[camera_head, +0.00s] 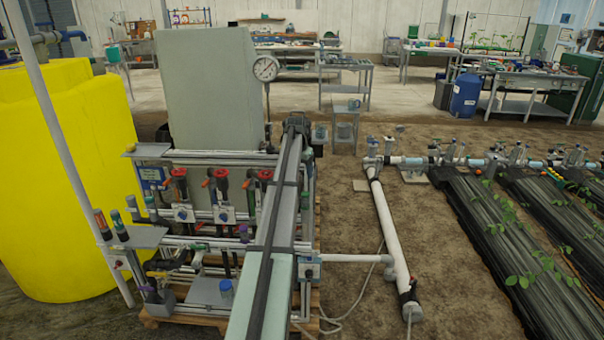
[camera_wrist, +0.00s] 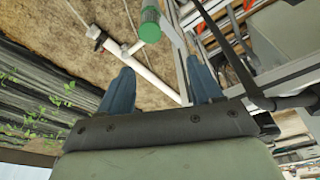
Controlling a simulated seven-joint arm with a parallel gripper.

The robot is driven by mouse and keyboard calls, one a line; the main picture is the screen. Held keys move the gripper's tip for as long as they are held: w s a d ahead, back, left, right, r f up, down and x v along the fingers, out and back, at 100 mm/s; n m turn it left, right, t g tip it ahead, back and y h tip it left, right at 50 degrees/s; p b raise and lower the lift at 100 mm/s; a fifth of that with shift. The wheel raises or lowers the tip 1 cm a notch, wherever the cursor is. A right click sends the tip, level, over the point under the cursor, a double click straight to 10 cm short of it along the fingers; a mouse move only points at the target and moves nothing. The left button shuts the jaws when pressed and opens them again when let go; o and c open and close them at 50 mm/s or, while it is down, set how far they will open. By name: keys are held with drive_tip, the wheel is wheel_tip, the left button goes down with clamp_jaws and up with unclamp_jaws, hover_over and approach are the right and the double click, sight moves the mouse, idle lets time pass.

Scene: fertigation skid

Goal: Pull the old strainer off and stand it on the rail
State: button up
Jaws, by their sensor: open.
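My gripper (camera_wrist: 162,84) shows in the wrist view, its two blue fingers spread wide with nothing between them. A green cylinder (camera_wrist: 151,24) with a paler end lies beyond the fingertips, apart from them; I cannot tell whether it is the old strainer. In the head view my arm crosses the skid and hides part of it, and my fingers cannot be made out. Silver horizontal rails (camera_head: 205,154) run across the skid's frame; I cannot tell which is the task's rail. No strainer can be identified for certain in the head view.
Red-handled valves (camera_head: 180,183) and small coloured cylinders (camera_head: 120,226) crowd the skid's left side. A pressure gauge (camera_head: 265,69) stands beside a tall grey panel (camera_head: 205,90). A yellow tank (camera_head: 70,180) is at left. A white pipe (camera_head: 390,225) lies on bare ground at right.

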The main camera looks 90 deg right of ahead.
sight(306, 193)
drive_tip(key=f+m, duration=0.1)
drive_tip(key=f, duration=0.3)
drive_tip(key=s+f+m, duration=0.1)
drive_tip(key=f, duration=0.4)
drive_tip(key=f+m, duration=0.1)
drive_tip(key=f, duration=0.4)
drive_tip(key=shift+s+y, duration=0.3)
drive_tip(key=shift+y, duration=0.1)
drive_tip(key=shift+r, duration=0.1)
drive_tip(key=c, duration=1.1)
drive_tip(key=shift+c, duration=0.2)
drive_tip(key=shift+r, duration=0.3)
drive_tip(key=shift+r, duration=1.5)
drive_tip(key=shift+r, duration=0.1)
